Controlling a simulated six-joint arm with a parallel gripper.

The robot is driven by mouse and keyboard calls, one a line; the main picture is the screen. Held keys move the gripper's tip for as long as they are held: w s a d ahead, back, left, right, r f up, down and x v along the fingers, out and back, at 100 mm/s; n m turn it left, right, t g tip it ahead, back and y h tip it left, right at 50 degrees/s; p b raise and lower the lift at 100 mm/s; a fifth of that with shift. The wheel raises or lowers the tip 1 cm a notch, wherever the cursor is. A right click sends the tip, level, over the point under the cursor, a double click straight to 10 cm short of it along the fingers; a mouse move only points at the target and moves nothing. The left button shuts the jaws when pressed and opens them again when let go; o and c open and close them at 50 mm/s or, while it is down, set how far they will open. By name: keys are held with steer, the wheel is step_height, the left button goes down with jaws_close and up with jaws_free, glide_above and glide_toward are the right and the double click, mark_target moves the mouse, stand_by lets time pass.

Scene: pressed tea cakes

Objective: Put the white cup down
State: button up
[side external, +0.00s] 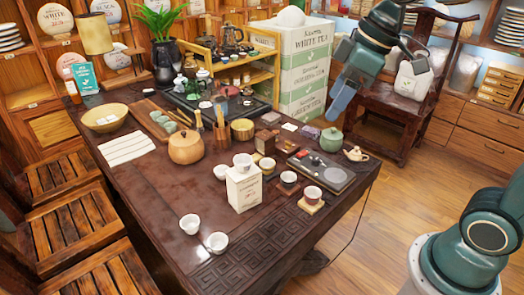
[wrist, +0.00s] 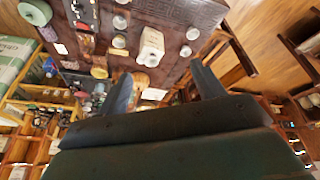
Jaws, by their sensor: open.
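Several small white cups are on the dark wooden table (side external: 140,200). Two cups, one (side external: 190,223) and another (side external: 217,243), stand near its front edge; a third (side external: 221,171) is farther back. Other cups, such as this one (side external: 312,194), stand on coasters at the right. I cannot tell which cup the task names. My gripper (side external: 375,88) is high above the table's right end, open and empty. In the wrist view my gripper (wrist: 162,76) has its fingers apart, with the box (wrist: 150,46) beyond them.
A round wooden pot (side external: 186,147), a green lidded jar (side external: 331,139) and a dark tray (side external: 320,170) stand on the table. White tea boxes (side external: 303,75) are stacked behind, with a chair (side external: 390,115) at the right. The table's front left is mostly clear.

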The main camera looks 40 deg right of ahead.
steer(key=s+d+f+m+t, duration=0.1)
steer(key=s+m, duration=0.2)
steer(key=s, duration=0.3)
steer(key=s+d+f+m+h, duration=0.1)
steer(key=s+d+f+m, duration=0.1)
steer(key=s, duration=0.4)
steer(key=shift+s+f+m+t+h, duration=0.3)
steer(key=shift+s+m+t, duration=0.1)
steer(key=shift+m, duration=0.2)
steer(key=shift+w+d, duration=0.1)
